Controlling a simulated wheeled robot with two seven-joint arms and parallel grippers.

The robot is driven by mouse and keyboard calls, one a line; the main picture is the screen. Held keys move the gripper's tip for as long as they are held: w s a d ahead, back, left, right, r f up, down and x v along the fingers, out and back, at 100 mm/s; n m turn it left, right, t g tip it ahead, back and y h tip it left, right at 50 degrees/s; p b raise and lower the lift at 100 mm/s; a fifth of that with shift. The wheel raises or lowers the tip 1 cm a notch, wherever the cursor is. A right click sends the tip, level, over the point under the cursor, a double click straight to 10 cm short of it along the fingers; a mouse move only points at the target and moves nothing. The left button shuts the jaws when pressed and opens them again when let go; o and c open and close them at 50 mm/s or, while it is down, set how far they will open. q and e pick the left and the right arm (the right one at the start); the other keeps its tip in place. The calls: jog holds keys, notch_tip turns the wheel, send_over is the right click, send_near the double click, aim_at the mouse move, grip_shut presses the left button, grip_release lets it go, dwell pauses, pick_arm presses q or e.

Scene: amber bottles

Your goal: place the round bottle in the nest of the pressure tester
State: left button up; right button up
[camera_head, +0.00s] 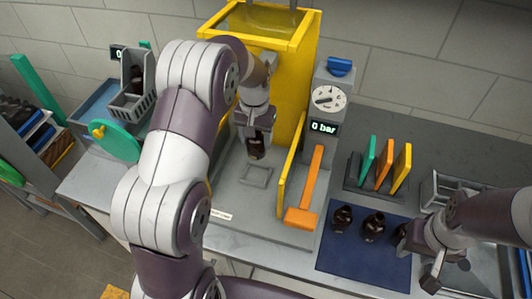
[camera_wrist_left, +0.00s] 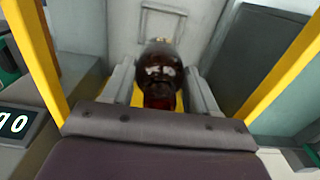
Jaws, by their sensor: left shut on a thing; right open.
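My left gripper (camera_head: 257,130) is shut on a dark amber bottle (camera_head: 256,148) inside the yellow-framed pressure tester (camera_head: 302,75). The bottle has rounded shoulders in the left wrist view (camera_wrist_left: 158,72), between the two grey fingers. The nest (camera_head: 256,175) is a small square frame on the tester's grey floor. In the head view the bottle's lower end is just above and behind the nest; I cannot tell how high it hangs. My right gripper (camera_head: 434,270) is open and empty at the front right, beside the blue mat.
Several amber bottles, one of them (camera_head: 374,227), stand on a blue mat (camera_head: 350,262). An orange lever (camera_head: 310,180) and a gauge column reading 0 bar (camera_head: 323,128) flank the tester's right. A rack (camera_head: 372,185) of coloured plates stands behind the mat.

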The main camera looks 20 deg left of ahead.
aim_at(254, 156)
pick_arm(q)
jog(key=f, duration=0.1)
jog(key=s+f+p, duration=0.1)
jog(key=f, duration=0.1)
jog(key=s+f, duration=0.1)
jog(key=f, duration=0.1)
jog(key=shift+d+f+p, duration=0.1)
jog(key=shift+p, duration=0.25)
jog(key=f, duration=0.2)
jog(key=w+f, duration=0.1)
jog(key=f, duration=0.1)
jog(key=shift+w+p, duration=0.1)
jog(key=shift+p, duration=0.3)
jog(key=shift+s+r, duration=0.15)
jog(key=shift+s, duration=0.05)
jog(key=shift+c, duration=0.4)
jog(key=shift+s, duration=0.15)
jog(key=o, duration=0.8)
jog(key=shift+f, duration=0.2)
jog(key=shift+c, duration=0.2)
jog(key=o, duration=0.4)
jog(key=shift+w, duration=0.2)
pick_arm(e)
jog(key=r, duration=0.1)
jog(key=s+r, duration=0.1)
jog(key=shift+s+r, duration=0.1)
jog(key=shift+r, duration=0.25)
